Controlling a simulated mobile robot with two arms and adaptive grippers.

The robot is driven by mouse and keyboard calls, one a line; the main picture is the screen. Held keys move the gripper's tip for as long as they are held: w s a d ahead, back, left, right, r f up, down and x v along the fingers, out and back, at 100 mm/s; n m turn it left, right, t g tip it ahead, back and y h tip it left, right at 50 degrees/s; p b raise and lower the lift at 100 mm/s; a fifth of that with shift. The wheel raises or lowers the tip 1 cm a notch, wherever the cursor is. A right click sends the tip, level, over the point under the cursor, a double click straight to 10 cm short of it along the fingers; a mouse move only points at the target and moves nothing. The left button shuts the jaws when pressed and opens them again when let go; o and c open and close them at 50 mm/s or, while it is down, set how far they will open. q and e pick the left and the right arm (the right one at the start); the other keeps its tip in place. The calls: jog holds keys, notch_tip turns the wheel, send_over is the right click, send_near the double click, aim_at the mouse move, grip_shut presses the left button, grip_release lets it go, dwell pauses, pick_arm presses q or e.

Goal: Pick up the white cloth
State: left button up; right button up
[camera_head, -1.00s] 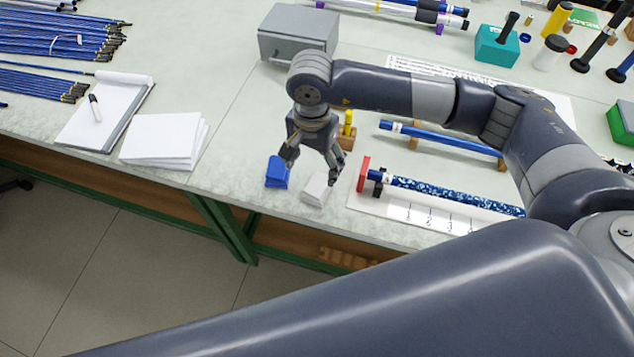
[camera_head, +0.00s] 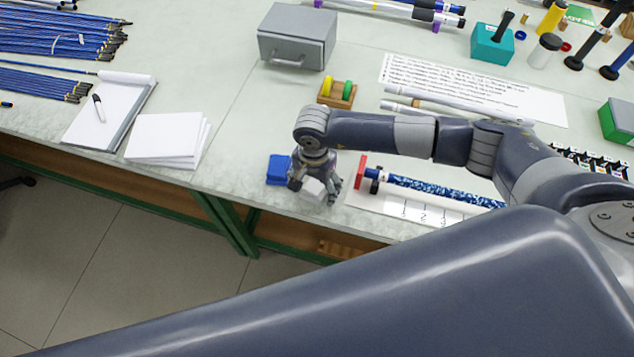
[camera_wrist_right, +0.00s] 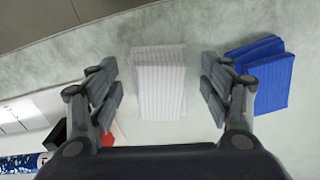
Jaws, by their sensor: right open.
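The white cloth (camera_wrist_right: 158,80) is a folded, faintly striped block lying on the table near its front edge. In the right wrist view it sits between the two fingers of my open right gripper (camera_wrist_right: 160,88), with a gap on each side. In the head view my right gripper (camera_head: 316,185) is low over the table, and part of the white cloth (camera_head: 313,191) shows between its fingers. My left gripper is not visible.
A folded blue cloth (camera_wrist_right: 262,72) lies close beside one finger, also seen in the head view (camera_head: 278,168). A speckled blue rod (camera_head: 440,190) on a white board with a red stop (camera_head: 360,168) is on the other side. A paper stack (camera_head: 165,138) lies left.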

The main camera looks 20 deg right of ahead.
aim_at(316, 187)
jog(key=c, duration=1.1)
jog(key=shift+r, duration=0.1)
jog(key=shift+r+b, duration=0.4)
jog(key=shift+r, duration=0.1)
jog(key=shift+s+d+r+b, duration=0.1)
jog(key=shift+r+b, duration=0.3)
jog(key=shift+r, duration=0.15)
jog(key=shift+s+d+r+b, duration=0.1)
jog(key=shift+r+b, duration=0.25)
jog(key=shift+r, duration=0.2)
jog(key=shift+s+d+r+b, duration=0.3)
jog(key=shift+s+d+b, duration=0.6)
jog(key=shift+s, duration=1.45)
jog(key=shift+s+d+r+b, duration=0.25)
jog(key=shift+s+d+b, duration=0.65)
jog(key=shift+s, duration=1.5)
jog(key=shift+s+d+r+b, duration=0.4)
jog(key=shift+s+d, duration=0.9)
jog(key=shift+s, duration=1.05)
jog(key=shift+f, duration=0.1)
